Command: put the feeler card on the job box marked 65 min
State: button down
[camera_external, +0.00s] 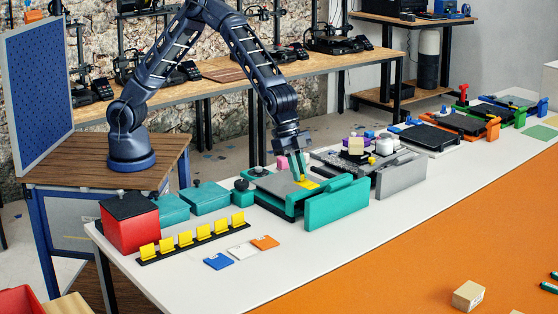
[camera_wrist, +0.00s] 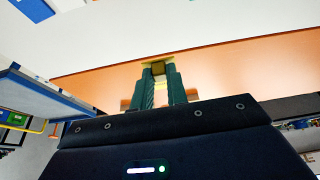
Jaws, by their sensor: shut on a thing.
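My gripper (camera_external: 299,174) points down over the teal-framed machine (camera_external: 275,186). Its teal fingers are shut on a small yellow piece, which I take to be the feeler card (camera_external: 307,185); it is at the machine's grey plate, and I cannot tell if it touches. In the wrist view, my gripper (camera_wrist: 160,90) has the yellow piece (camera_wrist: 158,60) at its fingertips, with a dark block between them. No marking of 65 min is readable, so I cannot tell which thing is that job box.
A red box with black lid (camera_external: 130,222) and teal boxes (camera_external: 206,198) stand left. A black strip with several yellow tabs (camera_external: 199,236) and blue (camera_external: 219,262), white (camera_external: 242,251) and orange (camera_external: 265,242) cards lie in front. A grey machine (camera_external: 401,175) stands right, with loose objects on it.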

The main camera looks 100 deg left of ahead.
jog(key=w+a+r+n+y, duration=0.1)
jog(key=w+a+n, duration=0.1)
jog(key=w+a, duration=0.3)
jog(key=w+a+r+n, duration=0.1)
jog(key=w+a, duration=0.2)
jog(key=a, duration=0.5)
notch_tip(320, 180, up, 10)
jog(key=n+y, duration=0.4)
jog(key=n, duration=0.6)
send_over(352, 141)
jog(key=s, duration=0.1)
jog(key=shift+t, duration=0.4)
jog(key=f, duration=1.9)
jog(key=shift+s+d+f, duration=0.15)
jog(key=shift+d+f, duration=0.15)
jog(key=shift+f, duration=0.1)
jog(key=c, duration=1.4)
grip_release()
jog(key=shift+c, duration=0.2)
jog(key=shift+o, duration=0.3)
